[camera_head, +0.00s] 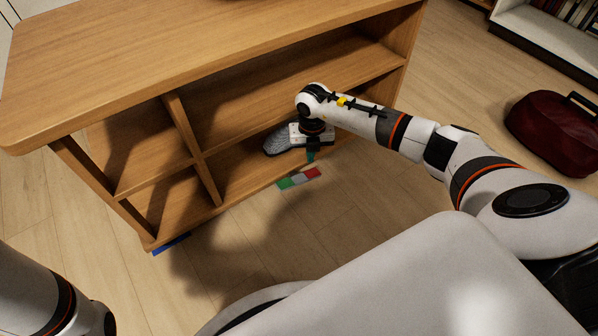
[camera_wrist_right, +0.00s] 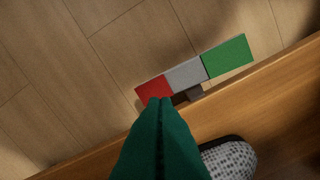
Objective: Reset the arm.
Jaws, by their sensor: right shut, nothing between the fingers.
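My right gripper (camera_head: 310,156) is at the front of the low wooden shelf unit (camera_head: 215,75), pointing down by the bottom shelf's front edge. In the right wrist view its green fingers (camera_wrist_right: 160,104) are together with nothing between them. A grey patterned shoe or slipper (camera_head: 278,141) lies on the bottom shelf beside the gripper. Part of it shows in the right wrist view (camera_wrist_right: 230,160), partly hidden by the fingers. My right arm reaches in from the right. Part of my left arm shows at the lower left, but its gripper is out of view.
A red, grey and green strip (camera_head: 299,178) is at the floor by the shelf's front edge. A blue piece (camera_head: 171,244) is at the shelf's left corner. A dark red bag (camera_head: 555,132) stands on the floor at right. A bookcase (camera_head: 550,38) is behind it.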

